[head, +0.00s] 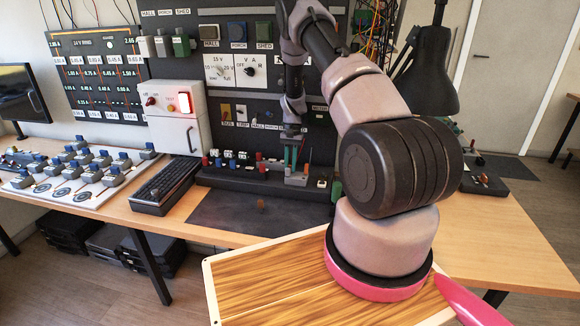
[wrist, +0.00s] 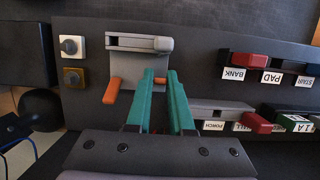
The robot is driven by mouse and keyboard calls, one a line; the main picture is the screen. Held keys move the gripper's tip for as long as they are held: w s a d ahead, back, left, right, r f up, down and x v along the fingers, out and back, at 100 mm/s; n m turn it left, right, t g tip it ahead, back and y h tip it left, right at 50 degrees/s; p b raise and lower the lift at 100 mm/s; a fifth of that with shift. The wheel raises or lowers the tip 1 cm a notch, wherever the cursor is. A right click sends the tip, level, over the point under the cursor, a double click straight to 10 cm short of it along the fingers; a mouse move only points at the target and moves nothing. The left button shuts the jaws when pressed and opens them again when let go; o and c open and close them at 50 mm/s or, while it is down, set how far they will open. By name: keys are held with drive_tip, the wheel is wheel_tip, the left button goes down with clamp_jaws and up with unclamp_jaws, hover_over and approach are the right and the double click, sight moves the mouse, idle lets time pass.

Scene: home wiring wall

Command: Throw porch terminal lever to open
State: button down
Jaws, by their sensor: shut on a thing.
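In the wrist view a grey terminal block (wrist: 128,62) stands on the dark panel, with two orange levers. One orange lever (wrist: 111,90) is free at its left. The other orange lever (wrist: 160,82) shows between the teal fingertips of my gripper (wrist: 160,78), which is shut on it. The fingers hide part of this lever. A PORCH label (wrist: 187,125) shows just right of the fingers, under another grey block (wrist: 222,105). I cannot tell from this which block the label belongs to. In the head view my gripper (head: 291,163) reaches down at the terminal block (head: 297,180).
Red and dark blocks with BANK, PAD and STAIR labels (wrist: 272,76) stand to the right in the wrist view. Two square knobs (wrist: 73,45) are at the left. In the head view a keyboard (head: 166,186), a white box (head: 178,115) and a black lamp (head: 428,70) stand nearby.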

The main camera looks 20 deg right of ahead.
drive_tip(key=c, duration=0.8)
unclamp_jaws()
drive_tip(key=shift+s+a, duration=0.1)
drive_tip(key=shift+s+a+t+h, duration=0.15)
drive_tip(key=shift+t+h, duration=0.15)
drive_tip(key=shift+t, duration=0.2)
drive_tip(key=shift+s+a+t+h, duration=0.15)
drive_tip(key=shift+s+t+h, duration=0.1)
drive_tip(key=shift+t+h, duration=0.45)
drive_tip(key=s+a+r+t, duration=0.1)
drive_tip(key=s+r, duration=0.1)
drive_tip(key=r, duration=0.8)
drive_tip(key=s+a+r+y, duration=0.1)
drive_tip(key=s+a+r, duration=0.1)
drive_tip(key=r, duration=0.9)
drive_tip(key=s+a+r+t, duration=0.1)
drive_tip(key=s+r, duration=0.2)
drive_tip(key=r, duration=0.8)
drive_tip(key=shift+a+n+t+y, duration=0.3)
drive_tip(key=shift+a+y, duration=0.05)
drive_tip(key=shift+y, duration=0.05)
